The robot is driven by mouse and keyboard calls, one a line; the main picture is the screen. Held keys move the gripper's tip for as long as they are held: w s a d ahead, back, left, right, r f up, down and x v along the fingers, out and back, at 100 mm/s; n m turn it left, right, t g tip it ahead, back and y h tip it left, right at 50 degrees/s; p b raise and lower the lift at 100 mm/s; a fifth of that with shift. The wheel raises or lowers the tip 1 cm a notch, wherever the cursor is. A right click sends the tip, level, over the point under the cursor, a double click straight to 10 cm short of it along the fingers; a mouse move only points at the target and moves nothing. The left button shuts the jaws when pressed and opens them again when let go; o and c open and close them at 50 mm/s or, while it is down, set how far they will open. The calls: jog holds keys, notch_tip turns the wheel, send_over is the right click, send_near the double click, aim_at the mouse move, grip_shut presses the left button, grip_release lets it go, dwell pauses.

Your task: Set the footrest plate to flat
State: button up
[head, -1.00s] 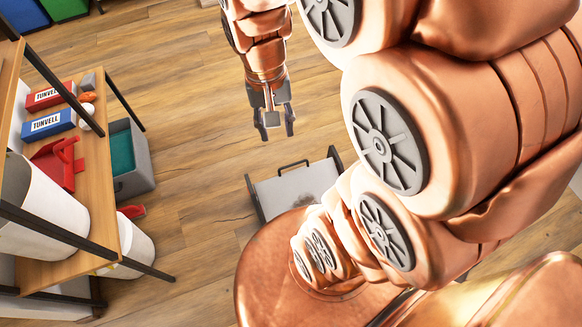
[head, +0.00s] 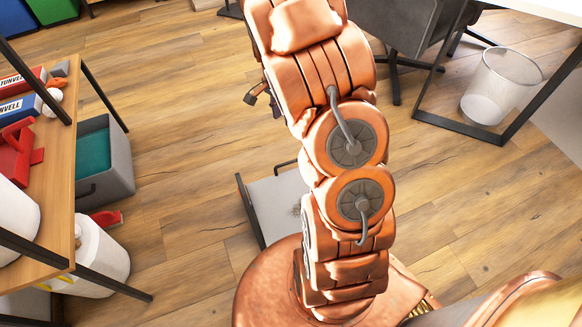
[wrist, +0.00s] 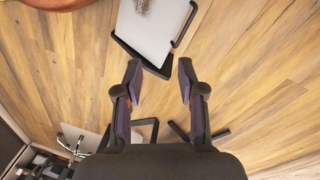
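The footrest has a light grey plate (head: 277,202) with a dark patch, a black side frame and a black bar handle. It stands on the floor in the middle of the head view, partly hidden by my arm. In the wrist view the plate (wrist: 150,28) is at the top, with the handle on its right. I cannot tell its exact tilt. My gripper (wrist: 160,80) is open and empty, its fingertips apart from the footrest in that picture. In the head view my gripper (head: 262,99) is mostly hidden behind my arm, above the footrest.
A wooden shelf (head: 62,190) with boxes and a red item stands at the left. A grey bin (head: 103,165) and a white container (head: 100,255) are beside it. Floor between is clear.

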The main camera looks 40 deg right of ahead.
jog(key=w+d+f+m+b, duration=0.1)
jog(key=f+b, duration=0.3)
jog(key=f, duration=0.6)
jog(key=w+d+f+m+b, duration=0.1)
jog(key=d+f+m+b, duration=0.1)
jog(key=f, duration=0.9)
jog(key=w+d+f+m+b, duration=0.2)
jog(key=f+b, duration=0.4)
jog(key=f, duration=0.5)
jog(key=shift+d+y, duration=0.3)
jog(key=shift+d, duration=0.2)
jog(key=shift+r, duration=0.1)
jog(key=shift+c, duration=0.2)
grip_shut()
